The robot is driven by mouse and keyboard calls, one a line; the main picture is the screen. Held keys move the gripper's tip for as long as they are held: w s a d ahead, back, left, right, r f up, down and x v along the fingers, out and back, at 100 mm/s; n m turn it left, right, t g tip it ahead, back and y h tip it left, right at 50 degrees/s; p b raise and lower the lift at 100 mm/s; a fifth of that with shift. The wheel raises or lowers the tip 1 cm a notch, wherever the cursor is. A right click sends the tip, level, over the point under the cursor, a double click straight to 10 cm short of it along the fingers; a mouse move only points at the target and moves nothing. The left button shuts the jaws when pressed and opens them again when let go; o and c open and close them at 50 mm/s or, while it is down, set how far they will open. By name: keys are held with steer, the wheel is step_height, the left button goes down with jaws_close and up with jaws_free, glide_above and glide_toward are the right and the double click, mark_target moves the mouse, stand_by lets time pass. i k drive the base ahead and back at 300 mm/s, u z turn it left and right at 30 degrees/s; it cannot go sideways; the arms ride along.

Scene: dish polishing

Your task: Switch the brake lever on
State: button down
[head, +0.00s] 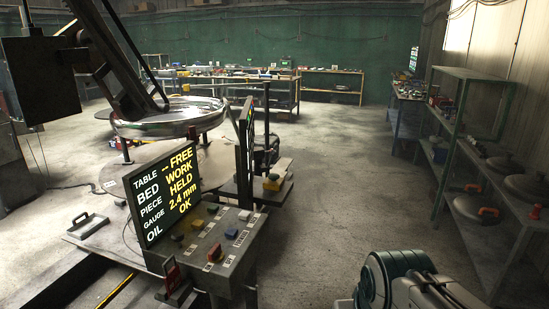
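A control console (222,243) stands left of centre, with several coloured knobs or switches on its sloped top, among them a red one (214,252) and a green one (212,207). A red upright handle (171,272) sits at its near left corner. I cannot tell for sure which of these is the brake lever; the labels are too small to read. Part of my arm shows at the bottom right, apart from the console; my gripper is out of view.
A large shiny dish (168,122) rests on the machine behind the display, under a slanted beam. A yellow-topped box (271,184) stands just beyond the console. A shelf rack (482,165) with lidded pans lines the right wall. The floor (345,190) between is clear.

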mark_target(273, 153)
steer(key=z, duration=0.3)
steer(key=i, duration=2.9)
steer(key=u, duration=0.65)
steer(key=i, duration=0.9)
steer(key=u, duration=0.15)
